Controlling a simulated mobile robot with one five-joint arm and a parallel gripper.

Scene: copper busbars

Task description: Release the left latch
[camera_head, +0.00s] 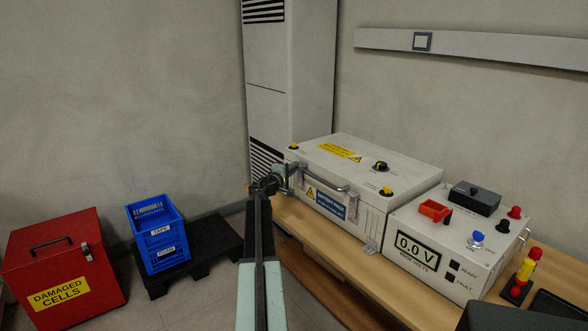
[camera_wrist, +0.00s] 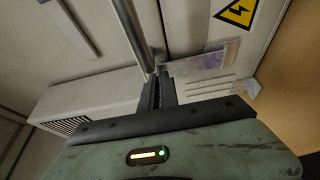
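The white battery case (camera_head: 375,213) stands on the wooden bench, its lid closed. My gripper (camera_head: 287,180) is at the left end of the case's front face and hides most of that corner. In the wrist view, a flat metal plate (camera_wrist: 207,60), which looks like the left latch, sticks out beside my fingertips (camera_wrist: 161,77). The dark fingers are close together at the plate's near end. Whether they pinch it is unclear. A round metal bar (camera_wrist: 130,32) passes just left of the fingertips. A clear or metal piece (camera_head: 372,244) shows low at the case's right front corner.
A tester box with a display (camera_head: 440,254) stands right of the case on the bench (camera_head: 380,285). A carry handle (camera_head: 326,180) juts from the case front.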

